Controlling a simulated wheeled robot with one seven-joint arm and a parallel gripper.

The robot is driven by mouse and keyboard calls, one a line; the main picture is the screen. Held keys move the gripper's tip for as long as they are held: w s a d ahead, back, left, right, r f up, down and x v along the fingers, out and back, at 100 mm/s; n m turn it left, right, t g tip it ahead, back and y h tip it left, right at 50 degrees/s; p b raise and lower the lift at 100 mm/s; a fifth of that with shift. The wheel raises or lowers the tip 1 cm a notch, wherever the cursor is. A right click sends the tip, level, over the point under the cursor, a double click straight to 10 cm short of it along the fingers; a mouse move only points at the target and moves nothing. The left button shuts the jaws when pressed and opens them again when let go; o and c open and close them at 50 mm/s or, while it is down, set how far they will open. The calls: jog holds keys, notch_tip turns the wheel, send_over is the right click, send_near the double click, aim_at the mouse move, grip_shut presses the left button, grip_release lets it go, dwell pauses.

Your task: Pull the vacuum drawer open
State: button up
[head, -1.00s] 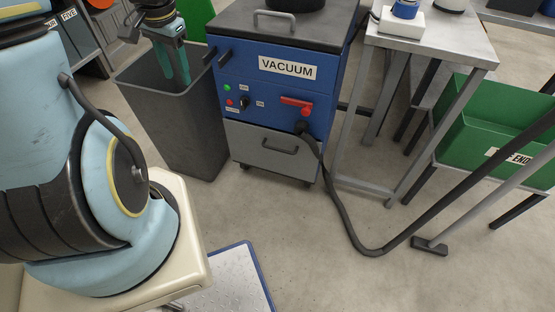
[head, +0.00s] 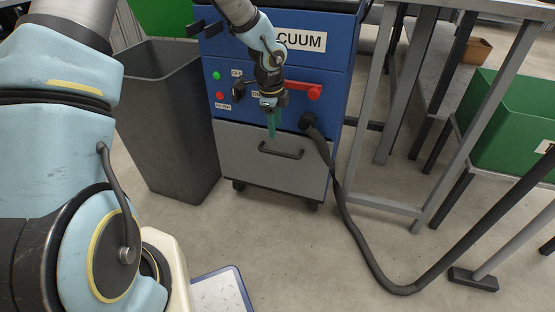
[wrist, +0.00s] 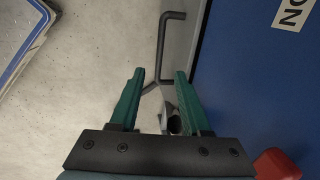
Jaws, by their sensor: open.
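The blue vacuum cabinet (head: 236,98) stands in the middle of the head view. Its grey drawer (head: 235,160) is at the bottom and looks flush with the cabinet. A dark bar handle (head: 281,154) is on the drawer front. My gripper (head: 271,135) is in front of the cabinet, just above and left of the handle in the head view. In the wrist view my gripper (wrist: 158,75) is open and empty, its two green fingers apart. The handle (wrist: 163,45) there lies just beyond the fingertips, roughly in line with the gap. I cannot tell the remaining distance.
A red lever (head: 302,90) and a black hose (head: 345,215) are on the cabinet's right. A dark grey bin (head: 165,120) stands at its left and a metal table (head: 385,205) at its right. Floor (head: 260,230) in front of the drawer is clear.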

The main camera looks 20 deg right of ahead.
aim_at(278, 153)
jog(key=f+b, duration=0.1)
jog(key=f, duration=0.2)
jog(key=w+d+f+b, duration=0.1)
jog(key=f, duration=0.3)
jog(key=f+b, duration=0.1)
jog(key=f, duration=0.2)
jog(key=shift+w+d+f, duration=0.2)
jog(key=shift+d+f, duration=0.05)
jog(key=shift+f, duration=0.1)
grip_shut()
dwell(1.0)
